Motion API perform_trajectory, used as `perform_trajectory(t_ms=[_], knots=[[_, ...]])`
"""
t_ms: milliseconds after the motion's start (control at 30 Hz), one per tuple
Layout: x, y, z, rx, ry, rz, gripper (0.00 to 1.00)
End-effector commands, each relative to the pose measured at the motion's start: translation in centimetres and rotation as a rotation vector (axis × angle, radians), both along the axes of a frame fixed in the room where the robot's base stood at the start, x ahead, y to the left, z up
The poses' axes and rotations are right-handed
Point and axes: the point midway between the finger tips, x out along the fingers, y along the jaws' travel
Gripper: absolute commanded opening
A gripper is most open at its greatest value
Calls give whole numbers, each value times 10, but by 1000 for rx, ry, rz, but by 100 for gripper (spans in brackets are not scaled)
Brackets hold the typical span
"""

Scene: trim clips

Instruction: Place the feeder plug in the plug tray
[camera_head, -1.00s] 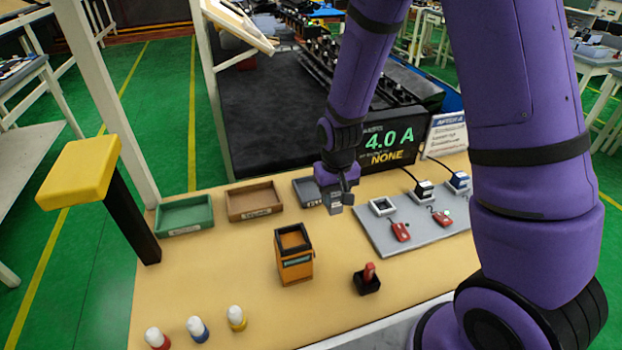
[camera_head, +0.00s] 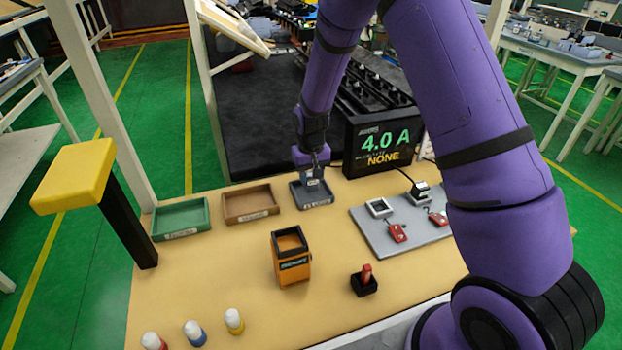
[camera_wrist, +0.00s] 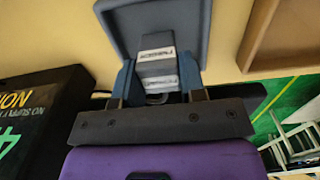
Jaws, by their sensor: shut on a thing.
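My gripper (camera_head: 312,172) is shut on a grey plug (camera_head: 313,185) with pale labels. The plug is over the blue-grey tray (camera_head: 298,203), the rightmost of a row of trays; I cannot tell whether it touches the tray floor. In the wrist view, the plug (camera_wrist: 157,68) sits between the two blue fingers of my gripper (camera_wrist: 158,84), and the tray (camera_wrist: 112,14) is beyond it. The tray's label is too small to read.
A brown tray (camera_head: 250,214) and a green tray (camera_head: 182,229) stand to the left. A display (camera_head: 385,143) reading 4.0 A and NONE stands close on the right. A grey board (camera_head: 400,238) holds sockets and red clips. An orange box (camera_head: 291,272) stands nearer.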

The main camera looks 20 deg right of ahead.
Motion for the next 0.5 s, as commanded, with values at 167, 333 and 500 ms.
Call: perform_trajectory(t_ms=[167, 333, 500], knots=[[0, 0, -14, 0, -1, 0, 13], [0, 0, -13, 0, -1, 0, 13], [0, 0, -16, 0, -1, 0, 42]])
